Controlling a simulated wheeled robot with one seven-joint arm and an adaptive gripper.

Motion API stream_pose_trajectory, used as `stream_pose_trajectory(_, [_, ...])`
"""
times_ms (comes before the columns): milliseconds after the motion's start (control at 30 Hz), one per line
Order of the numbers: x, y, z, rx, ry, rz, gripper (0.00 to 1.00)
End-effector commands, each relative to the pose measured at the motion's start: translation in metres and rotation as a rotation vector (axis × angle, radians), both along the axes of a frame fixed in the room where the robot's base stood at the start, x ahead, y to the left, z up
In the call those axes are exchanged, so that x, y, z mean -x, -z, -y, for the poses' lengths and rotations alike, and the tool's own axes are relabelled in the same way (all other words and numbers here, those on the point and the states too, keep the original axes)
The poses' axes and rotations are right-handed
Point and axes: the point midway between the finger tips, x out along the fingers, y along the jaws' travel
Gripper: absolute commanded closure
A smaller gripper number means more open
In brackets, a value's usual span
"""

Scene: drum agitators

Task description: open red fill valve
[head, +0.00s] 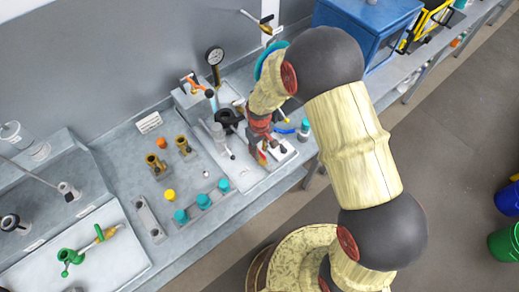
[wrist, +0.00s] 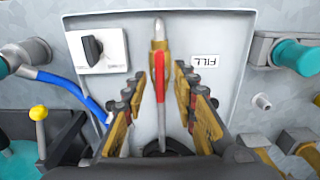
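The red fill valve's lever (wrist: 161,72) shows in the wrist view, a slim handle with a red sleeve and a pale metal tip, pointing up the picture. It stands in front of a grey panel beside an upside-down FILL label (wrist: 206,60). My gripper (wrist: 165,92) is open, with one finger on each side of the lever. Gaps show between the lever and both fingers, so it looks ungripped. The lever's lower end is hidden near the gripper's base. In the head view my gripper (head: 263,152) is over the bench's right part, and I cannot make out the lever there.
A white plate with a black knob (wrist: 92,47) is left of the lever, with a blue hose (wrist: 70,88) below it. A teal-capped fitting (wrist: 295,57) is at right. In the head view a pressure gauge (head: 214,56) stands behind my gripper, and a blue box (head: 368,28) stands farther right.

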Motion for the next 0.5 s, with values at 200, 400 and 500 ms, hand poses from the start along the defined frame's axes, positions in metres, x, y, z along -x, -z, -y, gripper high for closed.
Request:
stream_pose_trajectory(200, [-0.001,-0.013,0.000,-0.001,0.000,0.003,0.72])
stream_pose_trajectory(400, [-0.002,-0.052,-0.001,-0.001,0.000,0.005,0.72])
stream_pose_trajectory(500, [-0.002,-0.072,0.000,-0.001,0.000,0.004,0.72])
